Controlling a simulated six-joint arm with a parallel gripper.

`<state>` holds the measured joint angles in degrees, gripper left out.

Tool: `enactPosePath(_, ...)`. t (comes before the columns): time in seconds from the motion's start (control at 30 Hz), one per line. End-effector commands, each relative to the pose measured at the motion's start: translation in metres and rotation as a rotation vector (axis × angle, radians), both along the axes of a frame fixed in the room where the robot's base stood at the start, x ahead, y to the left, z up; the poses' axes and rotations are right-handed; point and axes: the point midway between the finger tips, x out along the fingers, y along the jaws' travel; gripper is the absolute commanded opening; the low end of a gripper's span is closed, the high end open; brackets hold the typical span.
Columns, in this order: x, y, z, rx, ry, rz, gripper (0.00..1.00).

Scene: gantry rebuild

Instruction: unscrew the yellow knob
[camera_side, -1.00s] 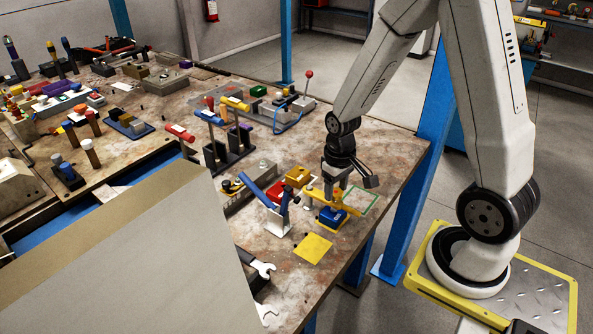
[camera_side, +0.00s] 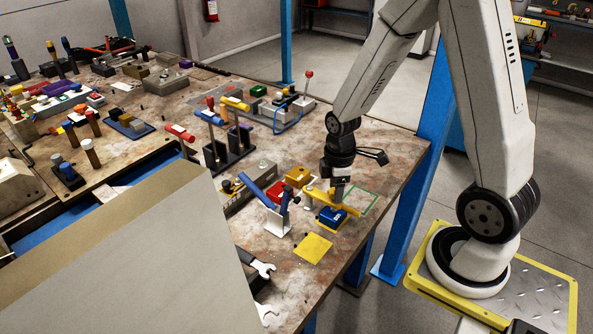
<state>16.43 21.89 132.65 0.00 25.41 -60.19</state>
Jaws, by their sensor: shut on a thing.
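The yellow knob (camera_side: 347,208) shows as a long, bar-like yellow piece under my gripper, just above a blue block (camera_side: 331,217). My gripper (camera_side: 338,195) points down and is shut on the yellow knob near its middle. The fingertips are small and partly merge with the yellow piece. Any thread or stem below the knob is hidden, so I cannot tell how far it is turned.
A white stand with a blue lever (camera_side: 276,217) is close to the left. A yellow-orange block (camera_side: 298,176) sits behind it. A flat yellow square (camera_side: 313,248) lies in front, and a green outline (camera_side: 371,200) marks the bench to the right.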

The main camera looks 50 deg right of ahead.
Motion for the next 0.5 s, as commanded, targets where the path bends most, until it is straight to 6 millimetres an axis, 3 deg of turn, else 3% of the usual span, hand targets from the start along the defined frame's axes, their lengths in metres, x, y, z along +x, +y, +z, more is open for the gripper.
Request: enactPosePath(0.5, -0.0022, 0.0007, -0.002, 0.003, 0.006, 0.489, 0.01)
